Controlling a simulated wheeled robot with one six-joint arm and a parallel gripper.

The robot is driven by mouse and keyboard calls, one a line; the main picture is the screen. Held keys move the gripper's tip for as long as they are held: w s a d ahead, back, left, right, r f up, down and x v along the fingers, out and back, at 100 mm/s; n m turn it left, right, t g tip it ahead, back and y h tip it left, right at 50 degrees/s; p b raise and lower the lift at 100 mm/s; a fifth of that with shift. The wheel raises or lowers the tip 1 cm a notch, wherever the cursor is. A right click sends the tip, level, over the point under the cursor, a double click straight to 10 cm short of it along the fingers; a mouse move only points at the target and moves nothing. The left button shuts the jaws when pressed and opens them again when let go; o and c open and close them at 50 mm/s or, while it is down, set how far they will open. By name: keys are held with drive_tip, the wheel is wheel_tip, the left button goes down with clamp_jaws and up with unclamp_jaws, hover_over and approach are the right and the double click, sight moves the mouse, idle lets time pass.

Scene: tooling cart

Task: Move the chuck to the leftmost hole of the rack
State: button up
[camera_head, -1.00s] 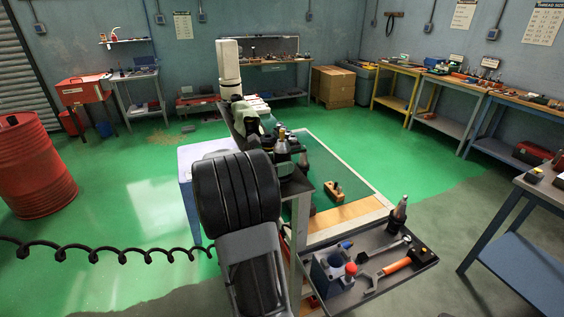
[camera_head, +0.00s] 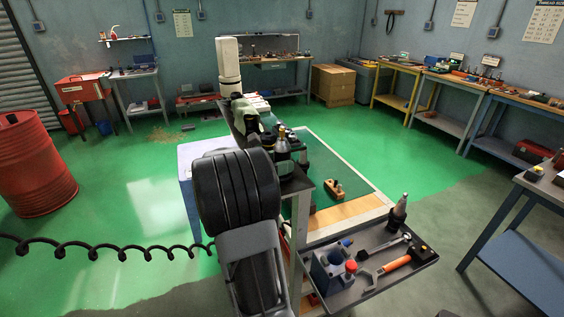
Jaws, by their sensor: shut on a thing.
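My gripper is not visible; the big black ridged joint of my arm and its grey link cover the near part of the tooling cart. A dark, bottle-shaped tool holder (camera_head: 283,152) with a light band is upright over the cart top, just right of my arm. I cannot tell whether it is the chuck or whether it is held. Another dark tapered holder (camera_head: 398,210) stands upright at the back of the cart's lower tray (camera_head: 412,266). The rack and its leftmost hole cannot be made out.
A small wooden block (camera_head: 334,190) lies beyond the cart top. A blue-shelved bench (camera_head: 520,265) is at right; green floor (camera_head: 130,230) at left is open.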

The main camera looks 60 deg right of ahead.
drive_tip(key=shift+f, duration=0.15)
idle(0.5)
drive_tip(key=o, duration=1.1)
drive_tip(key=shift+o, duration=1.3)
drive_tip(key=shift+f, duration=0.2)
drive_tip(key=b+v, duration=0.2)
drive_tip(key=v, duration=1.2)
drive_tip(key=shift+r+b, duration=0.15)
drive_tip(key=shift+b, duration=0.25)
drive_tip(key=shift+s, duration=0.1)
